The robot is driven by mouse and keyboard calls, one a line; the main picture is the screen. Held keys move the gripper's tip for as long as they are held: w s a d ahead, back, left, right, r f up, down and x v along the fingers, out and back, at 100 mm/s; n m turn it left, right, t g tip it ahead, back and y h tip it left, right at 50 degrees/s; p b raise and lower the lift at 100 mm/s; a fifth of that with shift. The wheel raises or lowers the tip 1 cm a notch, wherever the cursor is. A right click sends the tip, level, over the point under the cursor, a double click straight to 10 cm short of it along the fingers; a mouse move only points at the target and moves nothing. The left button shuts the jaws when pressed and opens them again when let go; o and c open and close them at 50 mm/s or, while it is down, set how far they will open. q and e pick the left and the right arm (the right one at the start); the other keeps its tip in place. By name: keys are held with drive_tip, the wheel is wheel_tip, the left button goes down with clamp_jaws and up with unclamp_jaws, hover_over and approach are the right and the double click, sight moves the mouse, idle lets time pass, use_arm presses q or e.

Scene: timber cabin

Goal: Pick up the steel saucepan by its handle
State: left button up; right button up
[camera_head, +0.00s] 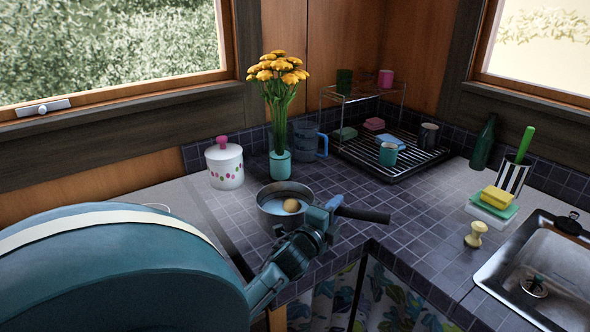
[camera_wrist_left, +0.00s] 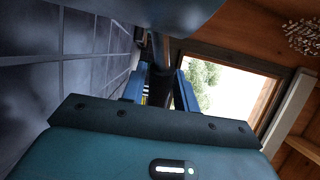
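The steel saucepan (camera_head: 269,208) sits on the tiled counter with a round tan item (camera_head: 291,205) inside it. Its dark handle (camera_head: 364,214) points right, toward the counter's inner corner. My left gripper (camera_head: 331,206) is at the handle near the pan, with a finger on either side of it. In the left wrist view the dark handle (camera_wrist_left: 160,88) lies between the two blue fingers of my left gripper (camera_wrist_left: 160,92). Whether both fingers press on it is unclear. My right gripper is not in view.
A white lidded pot (camera_head: 225,166), a flower vase (camera_head: 280,165) and a blue pitcher (camera_head: 307,142) stand behind the pan. A dish rack (camera_head: 425,164) with cups is at the back. The sink (camera_head: 545,270) is at right. The tiles right of the handle are clear.

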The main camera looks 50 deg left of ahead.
use_arm(q)
clamp_jaws()
drive_tip(key=shift+r, duration=0.15)
drive_tip(key=shift+r, duration=0.15)
